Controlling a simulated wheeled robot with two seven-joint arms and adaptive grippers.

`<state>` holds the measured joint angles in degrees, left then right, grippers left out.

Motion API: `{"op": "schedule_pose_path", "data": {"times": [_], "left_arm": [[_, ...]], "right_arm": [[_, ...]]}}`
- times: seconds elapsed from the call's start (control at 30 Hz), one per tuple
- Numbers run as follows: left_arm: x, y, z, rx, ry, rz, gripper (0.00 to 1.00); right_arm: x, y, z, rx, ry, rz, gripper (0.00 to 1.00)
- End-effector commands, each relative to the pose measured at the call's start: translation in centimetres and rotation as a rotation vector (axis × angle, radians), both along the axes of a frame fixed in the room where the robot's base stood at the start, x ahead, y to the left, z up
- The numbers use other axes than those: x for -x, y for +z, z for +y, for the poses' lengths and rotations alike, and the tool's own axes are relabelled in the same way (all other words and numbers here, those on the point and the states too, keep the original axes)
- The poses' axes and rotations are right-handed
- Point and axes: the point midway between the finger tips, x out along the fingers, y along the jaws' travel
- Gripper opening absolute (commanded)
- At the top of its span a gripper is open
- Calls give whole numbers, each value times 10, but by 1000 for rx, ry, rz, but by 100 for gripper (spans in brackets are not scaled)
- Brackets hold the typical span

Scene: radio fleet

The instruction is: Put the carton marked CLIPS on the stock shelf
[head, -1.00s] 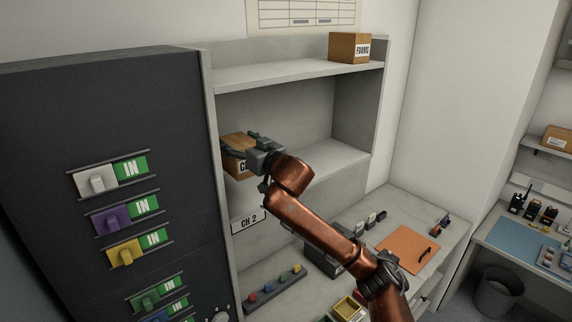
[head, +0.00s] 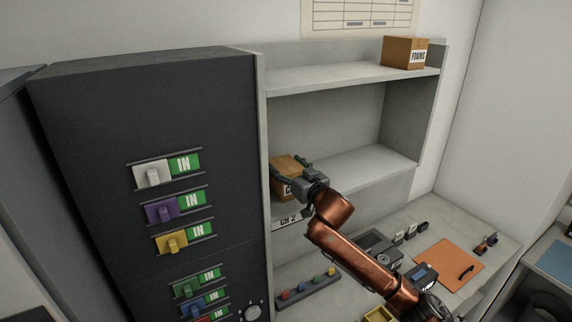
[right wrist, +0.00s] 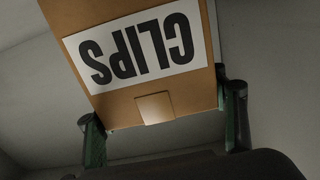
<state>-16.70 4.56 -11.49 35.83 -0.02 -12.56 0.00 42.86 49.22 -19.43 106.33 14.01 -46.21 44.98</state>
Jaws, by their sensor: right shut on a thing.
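The brown carton marked CLIPS (head: 286,169) is at the left end of the middle shelf board (head: 375,168) of the grey shelf unit. My right gripper (head: 291,178) is shut on it, with fingers at its two sides. I cannot tell whether its base touches the board. In the right wrist view the carton (right wrist: 150,85) sits between the fingers (right wrist: 163,122), its white CLIPS label upside down. My left gripper is not in view.
A carton marked FORMS (head: 405,52) stands on the top board. A dark cabinet (head: 100,110) with IN tags stands left of the shelf. The middle board is clear to the right. The counter below holds an orange mat (head: 449,264) and small devices.

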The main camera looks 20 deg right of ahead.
Motion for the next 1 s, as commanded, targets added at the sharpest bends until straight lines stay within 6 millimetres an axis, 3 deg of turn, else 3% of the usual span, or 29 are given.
{"op": "schedule_pose_path", "data": {"times": [0.07, 0.2, 0.23, 0.43, 0.77, 1.0], "left_arm": [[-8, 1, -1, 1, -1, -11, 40], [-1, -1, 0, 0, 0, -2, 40], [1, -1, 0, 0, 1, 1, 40], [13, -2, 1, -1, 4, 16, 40], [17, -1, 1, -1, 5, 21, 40], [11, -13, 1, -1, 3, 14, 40]], "right_arm": [[0, 2, 0, 1, 1, -3, 31], [0, 0, 1, 0, 1, -2, 31], [0, -1, 0, 0, 1, 0, 67], [0, 0, 0, 0, 0, 0, 80], [0, 2, 0, 1, 0, -1, 82], [30, -2, -4, 2, 2, -1, 82]]}}
